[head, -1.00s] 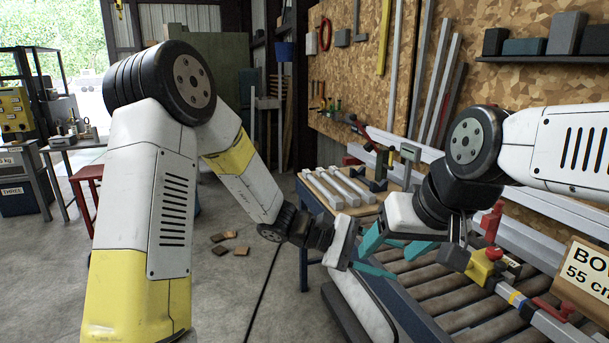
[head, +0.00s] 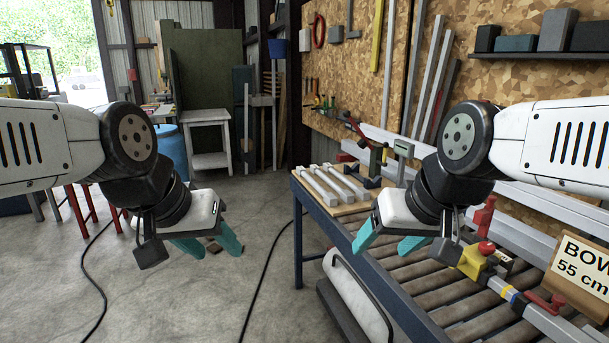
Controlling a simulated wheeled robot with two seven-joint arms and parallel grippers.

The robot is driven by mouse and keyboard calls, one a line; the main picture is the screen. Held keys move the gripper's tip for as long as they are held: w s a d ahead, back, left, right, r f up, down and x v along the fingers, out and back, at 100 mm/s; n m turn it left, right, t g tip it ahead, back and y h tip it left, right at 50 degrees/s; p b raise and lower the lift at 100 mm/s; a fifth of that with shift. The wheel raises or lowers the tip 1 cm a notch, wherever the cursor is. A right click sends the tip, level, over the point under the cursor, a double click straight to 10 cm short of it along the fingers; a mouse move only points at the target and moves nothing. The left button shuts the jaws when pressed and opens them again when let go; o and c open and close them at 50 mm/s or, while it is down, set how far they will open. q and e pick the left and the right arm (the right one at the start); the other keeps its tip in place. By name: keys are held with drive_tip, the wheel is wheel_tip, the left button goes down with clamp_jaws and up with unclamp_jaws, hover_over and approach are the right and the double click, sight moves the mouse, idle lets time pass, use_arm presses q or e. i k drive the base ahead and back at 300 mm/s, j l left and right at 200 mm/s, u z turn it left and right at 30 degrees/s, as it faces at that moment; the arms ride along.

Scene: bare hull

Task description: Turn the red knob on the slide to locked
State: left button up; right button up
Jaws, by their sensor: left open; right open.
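The red knob (head: 486,247) sits on top of a yellow slide block (head: 471,262) on a grey rail (head: 535,317) above the roller table. The knob's locked or unlocked marking is too small to read. My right gripper (head: 383,246) is open and empty, with teal fingers, to the left of the yellow block and apart from it. My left gripper (head: 213,246) is open and empty over the concrete floor, well left of the table.
A red lever (head: 547,303) sits lower on the rail. The roller table (head: 440,290) carries pale bars (head: 335,186) at its far end. A cable lies on the floor.

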sight(486, 249)
drive_tip(key=i+z, duration=0.25)
drive_tip(key=z, duration=0.2)
drive_tip(key=i+j+z, duration=0.1)
drive_tip(key=i+z, duration=0.15)
drive_tip(key=z, duration=0.2)
drive_tip(key=i+j+z, duration=0.15)
drive_tip(key=z, duration=0.8)
drive_tip(key=i+j+z, duration=0.15)
drive_tip(key=i+j, duration=0.15)
drive_tip(key=i, duration=0.15)
